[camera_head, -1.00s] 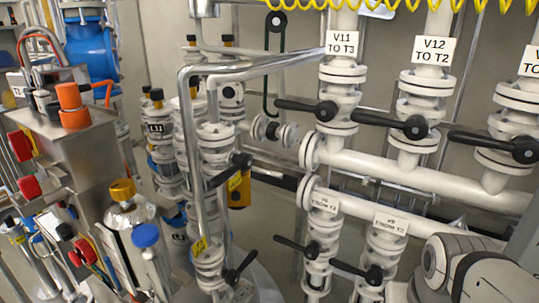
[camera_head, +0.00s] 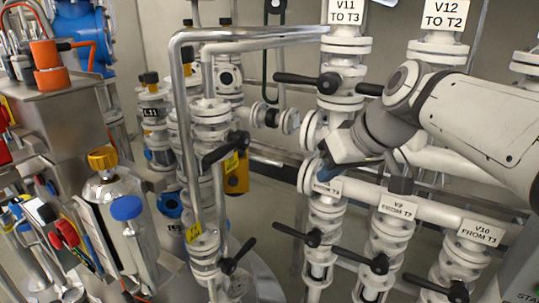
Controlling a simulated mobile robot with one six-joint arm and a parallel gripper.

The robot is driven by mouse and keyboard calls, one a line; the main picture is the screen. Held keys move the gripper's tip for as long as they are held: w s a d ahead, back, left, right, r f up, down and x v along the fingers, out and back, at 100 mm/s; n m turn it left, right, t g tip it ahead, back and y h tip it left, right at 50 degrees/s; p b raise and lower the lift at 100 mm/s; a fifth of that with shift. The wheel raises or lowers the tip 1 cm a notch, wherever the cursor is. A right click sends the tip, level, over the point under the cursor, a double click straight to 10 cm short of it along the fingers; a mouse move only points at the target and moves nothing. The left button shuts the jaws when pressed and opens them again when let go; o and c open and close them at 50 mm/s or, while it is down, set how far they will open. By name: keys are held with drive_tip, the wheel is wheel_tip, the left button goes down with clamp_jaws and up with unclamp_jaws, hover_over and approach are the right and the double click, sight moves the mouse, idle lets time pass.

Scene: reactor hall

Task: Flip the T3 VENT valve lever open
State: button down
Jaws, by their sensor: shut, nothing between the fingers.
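I cannot read a T3 VENT label in the current view, so I cannot tell which lever is the T3 VENT one. My gripper (camera_head: 326,170) is shut and empty. It points down and left in front of the white pipe, just above a partly hidden FROM label (camera_head: 327,188). Black levers in view include one under the V11 TO T3 label (camera_head: 340,11), the V11 lever (camera_head: 305,80). Another black lever (camera_head: 226,150) is on the steel-piped column at left, beside a yellow tag, and a lower one (camera_head: 236,258) is on the same column. My gripper is apart from these levers.
My arm crosses the right side, in front of the V12 TO T2 pipe (camera_head: 442,14). Lower valves labelled V9 (camera_head: 397,207) and V10 (camera_head: 480,232) stand at right. A bent steel pipe (camera_head: 250,43) spans the centre.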

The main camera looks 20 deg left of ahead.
drive_tip(key=w+a+r+n+g+y+b, duration=0.1)
drive_tip(key=a+r+n+y+b, duration=0.2)
drive_tip(key=a+r, duration=0.8)
drive_tip(key=a+n+y, duration=0.2)
drive_tip(key=n, duration=0.2)
hover_over(225, 147)
drive_tip(key=s+d, duration=0.3)
wheel_tip(225, 147, down, 5)
drive_tip(key=f, duration=0.1)
drive_tip(key=a+f, duration=0.1)
drive_tip(key=f, duration=0.2)
drive_tip(key=shift+a+f, duration=0.2)
drive_tip(key=shift+a, duration=0.1)
